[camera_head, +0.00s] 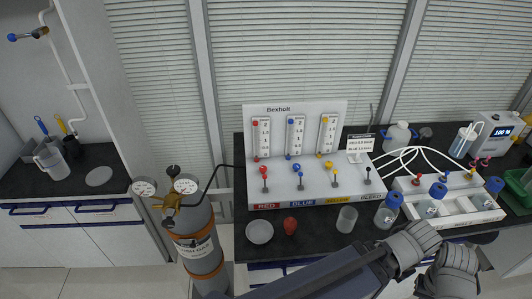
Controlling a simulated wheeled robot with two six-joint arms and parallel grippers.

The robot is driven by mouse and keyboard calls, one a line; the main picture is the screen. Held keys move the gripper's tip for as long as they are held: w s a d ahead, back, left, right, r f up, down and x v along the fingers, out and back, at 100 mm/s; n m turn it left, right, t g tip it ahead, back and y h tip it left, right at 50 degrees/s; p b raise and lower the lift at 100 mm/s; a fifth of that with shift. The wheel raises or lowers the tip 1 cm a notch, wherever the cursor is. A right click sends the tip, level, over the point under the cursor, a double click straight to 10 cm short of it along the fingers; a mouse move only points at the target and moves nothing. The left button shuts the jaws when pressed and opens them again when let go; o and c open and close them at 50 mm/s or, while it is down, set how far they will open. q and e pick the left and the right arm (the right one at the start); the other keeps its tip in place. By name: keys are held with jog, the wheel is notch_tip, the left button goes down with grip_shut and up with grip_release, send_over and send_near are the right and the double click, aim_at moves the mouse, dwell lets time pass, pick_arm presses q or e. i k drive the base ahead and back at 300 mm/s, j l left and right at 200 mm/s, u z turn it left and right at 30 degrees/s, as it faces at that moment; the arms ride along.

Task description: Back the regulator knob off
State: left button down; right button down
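The gas cylinder (194,243) stands left of the dark bench, with orange bands and a label. On its top is a brass regulator (160,203) with two round white gauges (144,187) (185,185). A small dark knob (172,170) shows above the brass body, and a dark part (169,212) shows below it; I cannot tell which is the regulator knob. My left gripper (430,260) is far to the right, in front of the bench edge, its two grey fingers apart with nothing seen between them. My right gripper is not in view.
A black hose (209,178) runs from the regulator toward the bench. A cabinet (90,215) stands at left.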

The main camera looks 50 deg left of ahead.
aim_at(168, 224)
jog(key=u, duration=2.6)
jog(key=k+l+u, duration=0.35)
jog(key=k+l, duration=0.15)
jog(key=k, duration=0.15)
